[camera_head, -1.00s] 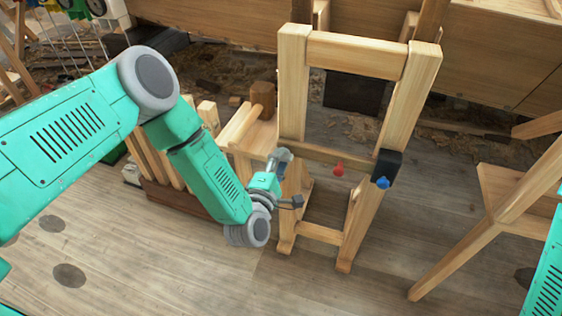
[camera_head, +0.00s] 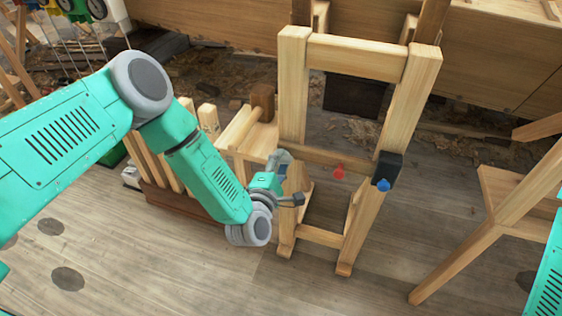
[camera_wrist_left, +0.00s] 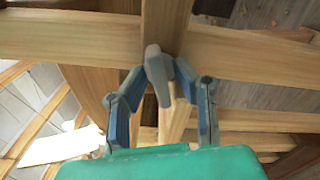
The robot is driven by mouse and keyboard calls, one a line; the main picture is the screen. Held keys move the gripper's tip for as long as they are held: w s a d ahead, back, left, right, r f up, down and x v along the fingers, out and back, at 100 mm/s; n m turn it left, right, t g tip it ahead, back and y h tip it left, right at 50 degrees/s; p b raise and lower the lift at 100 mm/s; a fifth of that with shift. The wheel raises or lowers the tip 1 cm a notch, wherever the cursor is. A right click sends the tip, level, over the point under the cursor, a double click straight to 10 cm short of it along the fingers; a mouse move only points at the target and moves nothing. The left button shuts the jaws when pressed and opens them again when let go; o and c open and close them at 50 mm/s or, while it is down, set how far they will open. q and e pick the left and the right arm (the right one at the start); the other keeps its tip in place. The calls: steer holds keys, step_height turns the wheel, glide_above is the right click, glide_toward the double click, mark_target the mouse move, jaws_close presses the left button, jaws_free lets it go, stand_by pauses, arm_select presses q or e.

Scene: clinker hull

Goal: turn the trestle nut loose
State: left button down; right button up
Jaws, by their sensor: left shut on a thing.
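The wooden trestle (camera_head: 356,55) stands upright in the middle of the head view. In the left wrist view the trestle nut (camera_wrist_left: 157,72) is a grey winged piece, tilted a little, in front of a joint of the wooden bars (camera_wrist_left: 70,38). My left gripper (camera_wrist_left: 160,88) is shut on the nut, with a blue-padded finger on each side. In the head view my left gripper (camera_head: 283,162) is at the trestle's left leg, and the nut is hidden there. My right gripper is out of view; only part of my right arm shows at the right edge.
Wooden rails crowd the left side. Another wooden stand (camera_head: 495,215) is at the right. The front floor (camera_head: 190,280) is clear.

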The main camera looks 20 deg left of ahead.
arm_select(q)
steer(key=n, duration=0.1)
steer(key=n+b, duration=0.1)
steer(key=n, duration=0.1)
steer(key=n+b, duration=0.1)
steer(key=shift+s+f+n, duration=0.1)
steer(key=shift+f+n, duration=0.2)
steer(key=shift+n+b, duration=0.6)
steer(key=shift+n, duration=0.5)
steer(key=shift+r+n, duration=0.1)
steer(key=shift+n, duration=0.3)
steer(key=shift+r, duration=0.1)
steer(key=c, duration=1.6)
jaws_free()
steer(key=s, duration=1.1)
steer(key=shift+s+a, duration=0.15)
steer(key=shift+s, duration=0.2)
